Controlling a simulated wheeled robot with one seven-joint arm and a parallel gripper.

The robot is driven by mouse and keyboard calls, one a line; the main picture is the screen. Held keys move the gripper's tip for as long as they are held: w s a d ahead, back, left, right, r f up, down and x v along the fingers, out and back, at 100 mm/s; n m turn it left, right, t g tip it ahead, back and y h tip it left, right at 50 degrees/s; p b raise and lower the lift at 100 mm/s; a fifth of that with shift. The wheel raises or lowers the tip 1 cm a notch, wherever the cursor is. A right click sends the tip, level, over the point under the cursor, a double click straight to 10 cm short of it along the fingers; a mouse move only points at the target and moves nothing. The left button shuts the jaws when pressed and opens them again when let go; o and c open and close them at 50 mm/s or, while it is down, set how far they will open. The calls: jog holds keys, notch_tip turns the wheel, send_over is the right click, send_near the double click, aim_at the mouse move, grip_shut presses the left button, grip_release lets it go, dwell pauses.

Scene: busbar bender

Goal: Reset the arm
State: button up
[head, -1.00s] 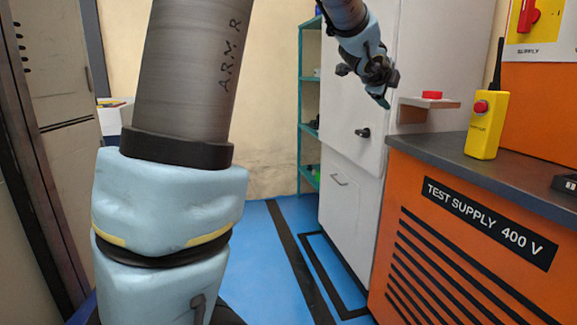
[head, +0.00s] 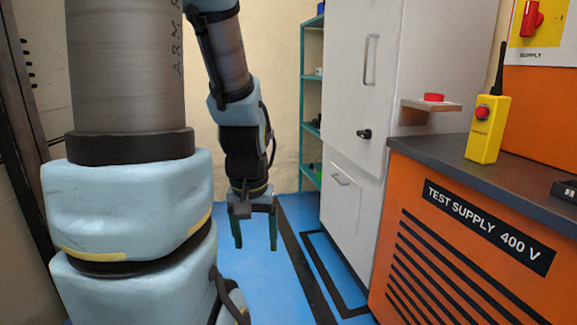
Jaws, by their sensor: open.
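My gripper (head: 255,236) hangs in the middle of the head view, pointing straight down over the blue floor. Its two dark green fingers are apart and nothing is between them. My arm comes down from the top of the picture, with the forearm and wrist close to upright. The gripper is clear of the cabinet and the counter on the right. No camera on the wrist is shown.
A grey-white cabinet (head: 352,100) has a small shelf with a red button (head: 434,97). The orange test supply counter (head: 450,262) carries a yellow radio-like box (head: 486,130). A green shelf rack (head: 309,130) stands behind. The blue floor (head: 290,290) is open.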

notch_tip(320, 180, up, 25)
jog(key=p, duration=2.3)
jog(key=shift+f, duration=0.2)
jog(key=shift+c, duration=0.4)
